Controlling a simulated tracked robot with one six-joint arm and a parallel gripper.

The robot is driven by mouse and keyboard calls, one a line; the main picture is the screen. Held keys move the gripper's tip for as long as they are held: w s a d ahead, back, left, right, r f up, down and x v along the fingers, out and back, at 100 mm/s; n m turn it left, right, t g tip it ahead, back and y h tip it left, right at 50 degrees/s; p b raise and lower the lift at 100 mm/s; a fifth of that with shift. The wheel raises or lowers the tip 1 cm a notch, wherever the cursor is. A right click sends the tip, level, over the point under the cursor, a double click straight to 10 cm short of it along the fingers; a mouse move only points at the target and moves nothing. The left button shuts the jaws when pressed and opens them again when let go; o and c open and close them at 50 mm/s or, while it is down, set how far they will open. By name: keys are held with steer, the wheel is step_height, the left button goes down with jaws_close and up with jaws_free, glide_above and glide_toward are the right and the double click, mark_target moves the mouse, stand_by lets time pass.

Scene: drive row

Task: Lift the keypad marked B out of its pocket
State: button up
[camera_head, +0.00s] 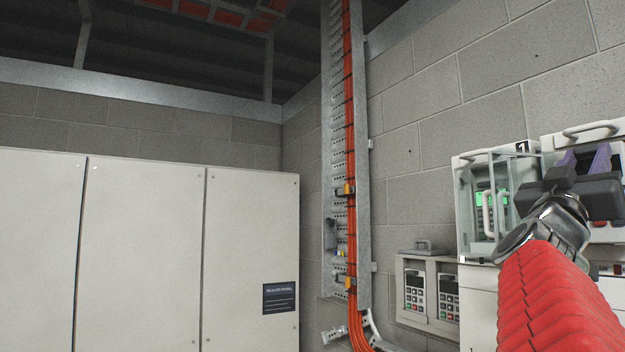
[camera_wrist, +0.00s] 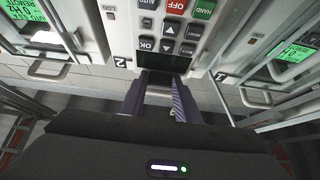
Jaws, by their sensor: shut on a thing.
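My gripper (camera_head: 587,160) is at the right, in front of the drive with the handle on top. In the wrist view its two purple fingers (camera_wrist: 161,82) are shut on the display end of a keypad (camera_wrist: 172,30), which looks upside down there. The keypad has a dark display and HAND, OFF, AUTO, OK and arrow buttons. It sits at the front of the drive numbered 2 (camera_wrist: 121,62); I cannot tell whether it is fully seated in its pocket. I see no letter B on it. In the head view my gripper and wrist hide most of it.
Drive 1 (camera_head: 463,210) stands close on the left, with a green display and handles. Another green-lit drive (camera_wrist: 291,62) is at the wrist view's right. A wall holder (camera_head: 431,318) carries two keypads. Orange cables run up a ladder (camera_head: 341,130). White cabinets (camera_head: 145,250) fill the left.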

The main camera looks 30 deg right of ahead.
steer(key=shift+w+a, duration=0.15)
steer(key=shift+a, duration=1.1)
steer(key=shift+w+a, duration=0.1)
steer(key=shift+a, duration=1.15)
steer(key=shift+a+r, duration=0.1)
